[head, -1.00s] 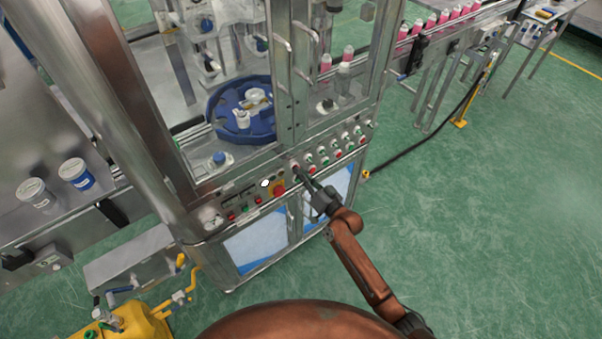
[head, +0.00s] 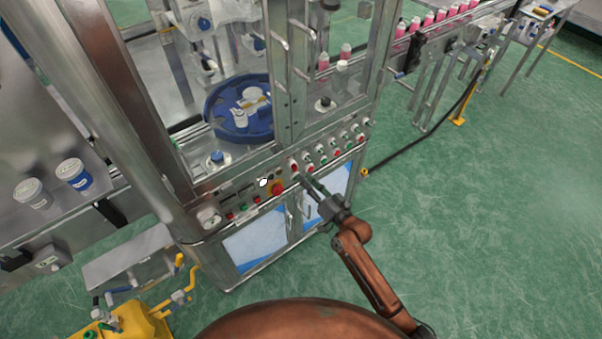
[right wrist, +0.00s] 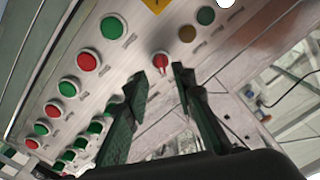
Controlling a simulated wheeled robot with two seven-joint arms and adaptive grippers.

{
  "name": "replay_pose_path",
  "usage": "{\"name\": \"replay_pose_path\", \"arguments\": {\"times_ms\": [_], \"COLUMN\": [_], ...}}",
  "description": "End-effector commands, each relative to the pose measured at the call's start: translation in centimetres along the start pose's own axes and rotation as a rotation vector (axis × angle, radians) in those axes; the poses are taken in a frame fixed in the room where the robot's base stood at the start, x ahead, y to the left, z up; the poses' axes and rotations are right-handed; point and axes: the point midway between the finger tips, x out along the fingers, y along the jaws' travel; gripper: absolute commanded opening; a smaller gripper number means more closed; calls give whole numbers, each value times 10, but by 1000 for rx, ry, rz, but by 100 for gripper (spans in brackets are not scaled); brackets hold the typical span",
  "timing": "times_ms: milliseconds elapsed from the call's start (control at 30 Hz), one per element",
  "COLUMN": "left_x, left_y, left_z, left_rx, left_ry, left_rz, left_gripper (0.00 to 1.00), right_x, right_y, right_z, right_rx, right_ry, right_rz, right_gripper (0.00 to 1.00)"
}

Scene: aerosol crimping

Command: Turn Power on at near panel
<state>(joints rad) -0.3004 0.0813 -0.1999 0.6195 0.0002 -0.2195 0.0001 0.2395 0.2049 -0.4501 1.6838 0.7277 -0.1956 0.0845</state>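The near panel (head: 238,196) is a sloped metal strip of buttons along the front of the glazed machine. My right gripper (head: 304,181) reaches up to it from the lower right, just below a red control (head: 294,168). In the right wrist view my right gripper (right wrist: 157,76) has its two dark fingers apart, with nothing between them. A red knob (right wrist: 160,61) shows just beyond the gap between the fingertips, and I see no clear contact. I cannot read the labels, so which control is Power is unclear. My left gripper is not in view.
A red emergency button (head: 277,188) on a yellow plate sits left of the gripper. Several red and green buttons (right wrist: 87,61) line the panel. A blue round table (head: 228,127) stands behind the glass. Green floor (head: 470,230) lies open at right.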

Motion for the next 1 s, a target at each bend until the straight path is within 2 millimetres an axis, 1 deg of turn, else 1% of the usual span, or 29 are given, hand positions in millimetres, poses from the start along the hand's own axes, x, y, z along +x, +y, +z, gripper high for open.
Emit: {"name": "replay_pose_path", "arguments": {"times_ms": [33, 200, 300, 400, 533, 1000], "left_x": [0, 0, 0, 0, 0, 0], "left_y": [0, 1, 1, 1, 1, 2], "left_z": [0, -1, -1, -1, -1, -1], "left_rx": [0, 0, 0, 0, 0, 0], "left_ry": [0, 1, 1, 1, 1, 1], "left_rz": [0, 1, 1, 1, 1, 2], "left_gripper": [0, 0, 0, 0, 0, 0], "right_x": [-13, -46, -59, -68, -72, -72], "right_y": [1, 0, 0, 0, 0, 0], "right_z": [1, 1, 0, 0, 0, 0], "right_rx": [-1, 0, 0, 0, 1, 1], "right_ry": [-2, -1, -1, 1, 1, 1], "right_rz": [1, 0, 1, 0, 0, -1], "right_gripper": [24, 24, 24, 24, 24, 24]}}
